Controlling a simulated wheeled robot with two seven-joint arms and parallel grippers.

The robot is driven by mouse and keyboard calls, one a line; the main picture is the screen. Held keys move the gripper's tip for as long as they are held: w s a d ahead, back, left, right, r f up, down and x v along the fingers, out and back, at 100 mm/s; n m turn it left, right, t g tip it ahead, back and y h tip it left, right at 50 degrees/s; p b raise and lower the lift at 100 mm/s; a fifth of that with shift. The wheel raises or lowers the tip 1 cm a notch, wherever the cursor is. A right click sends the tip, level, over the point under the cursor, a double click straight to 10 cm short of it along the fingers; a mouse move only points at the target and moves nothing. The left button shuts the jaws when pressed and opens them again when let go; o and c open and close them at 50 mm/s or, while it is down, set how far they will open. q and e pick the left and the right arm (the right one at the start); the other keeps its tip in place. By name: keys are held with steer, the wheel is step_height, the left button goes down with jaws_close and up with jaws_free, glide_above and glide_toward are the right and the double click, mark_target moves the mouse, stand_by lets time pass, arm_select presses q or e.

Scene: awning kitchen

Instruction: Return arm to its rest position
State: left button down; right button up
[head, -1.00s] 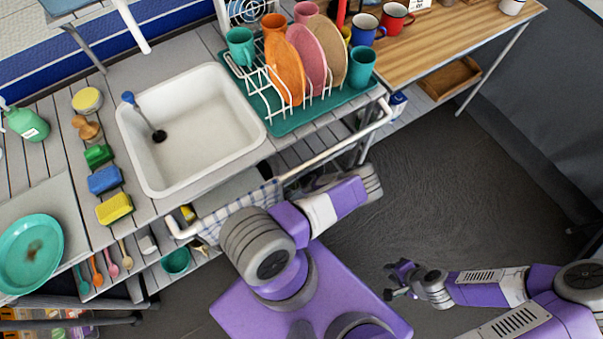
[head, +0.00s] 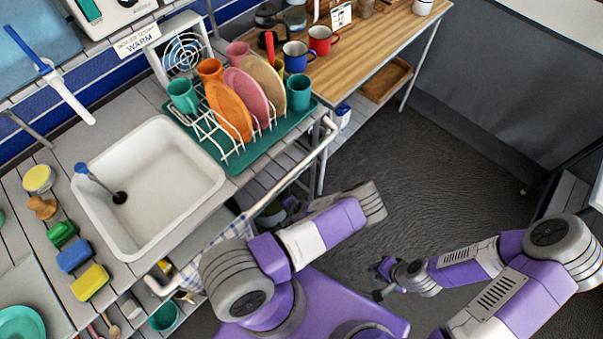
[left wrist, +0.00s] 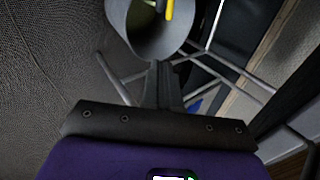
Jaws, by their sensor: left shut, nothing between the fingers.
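My left arm (head: 325,231) reaches out over the floor in front of the sink counter in the head view. Its gripper is mostly hidden there behind the arm links. In the left wrist view my left gripper (left wrist: 163,84) is shut, its dark fingers together with nothing between them. My right gripper (head: 380,281) is small and low over the dark floor in the head view. Its two fingers look apart and empty.
The sink counter (head: 140,262) and its front rail (head: 303,165) lie close to my left arm. A dish rack (head: 203,127) stands beside the sink. A grey round container (left wrist: 128,38) with something yellow inside is ahead of the left fingers. Dark floor (head: 430,170) is open at right.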

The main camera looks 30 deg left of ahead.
arm_select(q)
steer(key=shift+s, duration=0.1)
steer(key=s+d+r+n+g+h+p, duration=0.25)
steer(key=s+d+r+n+h, duration=0.25)
steer(key=s+d, duration=0.45)
steer(key=d+r+n+h, duration=0.1)
steer(key=d+r+h, duration=0.5)
steer(key=d+r, duration=0.4)
step_height(320, 180, up, 4)
steer(key=shift+d+r+n, duration=0.1)
steer(key=shift+d+n, duration=0.25)
steer(key=shift+n, duration=0.05)
steer(key=shift+s+t, duration=0.1)
steer(key=shift+t, duration=0.15)
